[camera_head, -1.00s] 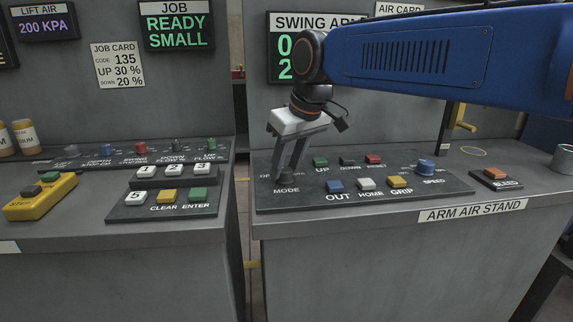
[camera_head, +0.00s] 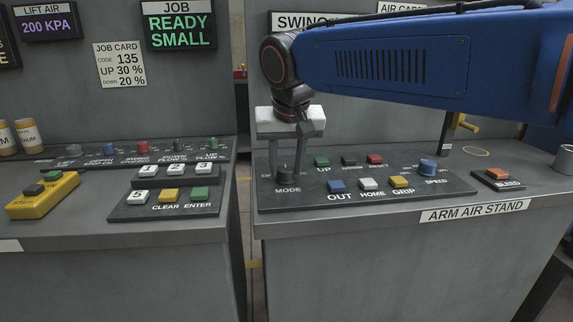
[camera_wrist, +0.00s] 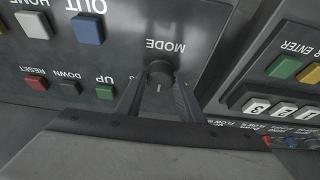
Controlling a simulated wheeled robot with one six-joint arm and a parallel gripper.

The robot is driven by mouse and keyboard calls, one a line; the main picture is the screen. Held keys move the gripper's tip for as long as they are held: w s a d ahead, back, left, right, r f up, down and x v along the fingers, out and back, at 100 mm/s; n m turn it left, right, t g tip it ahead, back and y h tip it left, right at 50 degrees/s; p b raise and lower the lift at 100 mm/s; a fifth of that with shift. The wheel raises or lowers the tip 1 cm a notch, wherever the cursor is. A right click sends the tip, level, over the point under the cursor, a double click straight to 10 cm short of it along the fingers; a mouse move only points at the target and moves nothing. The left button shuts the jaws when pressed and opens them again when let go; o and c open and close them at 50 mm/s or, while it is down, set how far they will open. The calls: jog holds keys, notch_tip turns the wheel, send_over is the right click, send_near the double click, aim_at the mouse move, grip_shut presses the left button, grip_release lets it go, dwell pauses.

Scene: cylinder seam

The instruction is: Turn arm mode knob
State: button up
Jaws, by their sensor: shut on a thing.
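The dark round MODE knob (camera_head: 288,173) sits at the left end of the arm control panel, above its MODE label. It also shows in the wrist view (camera_wrist: 160,72), with a light pointer mark on the panel or knob beside it. My gripper (camera_head: 288,170) reaches down from above with its two fingers on either side of the knob. In the wrist view my gripper (camera_wrist: 158,85) has its fingertips closed against the knob's sides. The knob's exact pointer setting is too small to read.
Close by on the same panel are the UP button (camera_head: 321,161), OUT button (camera_head: 337,186) and blue SPEED knob (camera_head: 428,166). A keypad panel (camera_head: 165,207) stands on the left console across a gap. My arm covers most of the swing arm display.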

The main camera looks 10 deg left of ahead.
dwell(0.3)
jog(key=o, duration=1)
jog(key=shift+o, duration=0.2)
jog(key=v, duration=1.7)
jog(key=shift+r, duration=0.2)
